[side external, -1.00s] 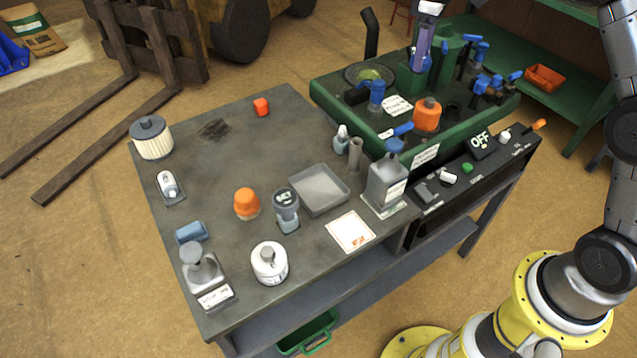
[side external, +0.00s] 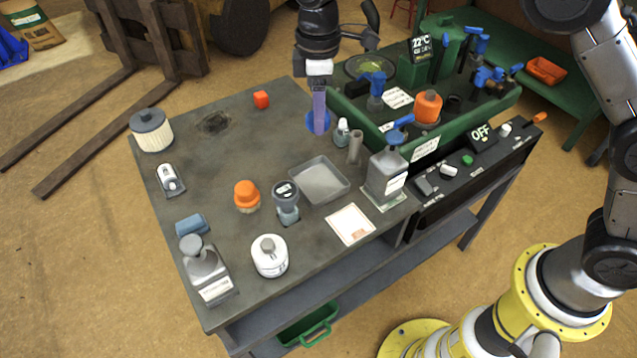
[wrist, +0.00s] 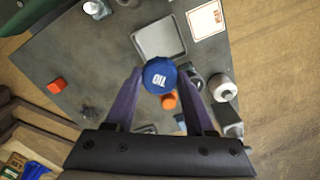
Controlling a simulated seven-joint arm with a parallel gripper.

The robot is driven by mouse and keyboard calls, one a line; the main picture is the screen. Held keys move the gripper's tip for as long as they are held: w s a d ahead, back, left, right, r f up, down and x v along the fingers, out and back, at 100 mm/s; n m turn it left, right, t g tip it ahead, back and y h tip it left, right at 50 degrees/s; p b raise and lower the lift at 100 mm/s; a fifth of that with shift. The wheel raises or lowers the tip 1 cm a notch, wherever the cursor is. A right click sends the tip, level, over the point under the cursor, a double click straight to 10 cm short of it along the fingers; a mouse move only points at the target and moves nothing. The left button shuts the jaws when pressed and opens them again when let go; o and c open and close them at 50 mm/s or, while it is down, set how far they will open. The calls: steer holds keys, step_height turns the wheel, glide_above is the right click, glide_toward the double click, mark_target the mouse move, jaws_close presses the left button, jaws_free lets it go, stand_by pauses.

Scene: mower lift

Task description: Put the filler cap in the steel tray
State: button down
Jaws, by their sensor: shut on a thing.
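The filler cap is a round blue cap marked OIL (wrist: 159,77), held between the purple fingers of my gripper (wrist: 160,72) in the wrist view. In the side view my gripper (side external: 319,112) points down, with the blue cap (side external: 312,122) at its fingertips, raised above the back part of the bench. The steel tray (side external: 320,198) is a shallow, square, grey, empty tray on the bench, nearer the camera than the cap. In the wrist view the tray (wrist: 160,57) lies just beyond the cap.
A dropper bottle (side external: 342,133), a grey tube (side external: 355,148) and a square grey can (side external: 386,178) stand right of the tray. The green machine deck (side external: 440,130) is at right.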

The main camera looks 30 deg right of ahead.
step_height(320, 180, down, 16)
steer(key=shift+f, duration=0.1)
stand_by(0.5)
steer(key=shift+f, duration=0.15)
steer(key=shift+c, duration=1.3)
jaws_free()
step_height(320, 180, up, 12)
steer(key=shift+r, duration=0.2)
